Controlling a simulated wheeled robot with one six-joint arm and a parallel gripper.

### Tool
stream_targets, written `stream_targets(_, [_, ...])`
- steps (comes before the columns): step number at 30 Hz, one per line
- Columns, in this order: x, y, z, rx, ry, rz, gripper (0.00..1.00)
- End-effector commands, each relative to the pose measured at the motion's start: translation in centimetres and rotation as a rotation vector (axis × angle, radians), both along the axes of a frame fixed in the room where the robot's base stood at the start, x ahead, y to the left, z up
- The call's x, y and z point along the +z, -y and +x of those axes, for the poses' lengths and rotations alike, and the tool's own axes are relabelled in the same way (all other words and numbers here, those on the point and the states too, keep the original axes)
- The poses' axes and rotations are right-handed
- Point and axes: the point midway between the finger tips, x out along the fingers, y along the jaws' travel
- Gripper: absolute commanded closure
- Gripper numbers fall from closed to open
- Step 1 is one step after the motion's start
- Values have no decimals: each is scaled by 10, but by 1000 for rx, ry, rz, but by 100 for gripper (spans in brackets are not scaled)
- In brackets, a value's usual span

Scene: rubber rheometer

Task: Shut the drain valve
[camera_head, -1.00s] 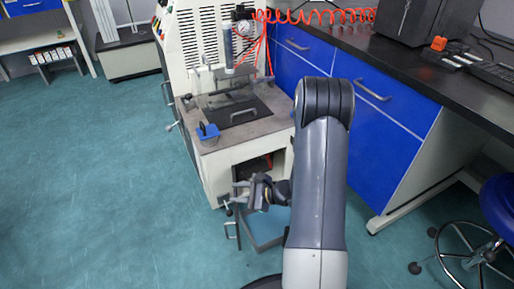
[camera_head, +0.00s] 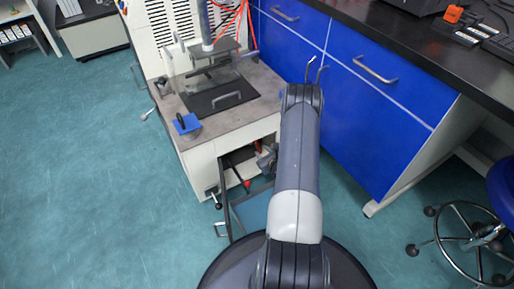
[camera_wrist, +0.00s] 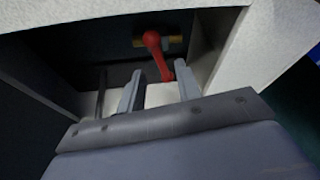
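The drain valve's red lever (camera_wrist: 154,48) shows in the wrist view inside a dark cabinet opening. It hangs down from a brass fitting (camera_wrist: 174,40), with its lower end leaning a little right. My gripper (camera_wrist: 158,84) is open, its two grey fingers apart. The lever's lower end appears in the gap between the fingertips; whether anything touches is unclear. In the head view my gripper (camera_head: 267,160) is at the cabinet opening under the machine's worktop, mostly hidden by my arm. A small red part (camera_head: 258,146) shows beside it.
The cabinet door (camera_head: 224,200) stands open at the left of the opening. The worktop (camera_head: 235,115) overhangs above. Blue drawers (camera_head: 365,125) stand to the right; open floor lies left.

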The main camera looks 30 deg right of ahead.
Motion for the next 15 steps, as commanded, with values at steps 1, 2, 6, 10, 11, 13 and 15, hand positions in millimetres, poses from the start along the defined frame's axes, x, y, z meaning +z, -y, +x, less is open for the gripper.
stream_targets(1, [-7,0,11,4,3,-2,67])
stream_targets(2, [-10,1,15,3,2,-3,67])
stream_targets(6, [-17,5,36,2,2,-2,67])
stream_targets(10, [-21,7,49,2,0,0,67])
stream_targets(11, [-22,7,50,2,0,0,67])
stream_targets(13, [-22,7,53,2,0,0,67])
stream_targets(15, [-22,8,55,2,-1,0,67])
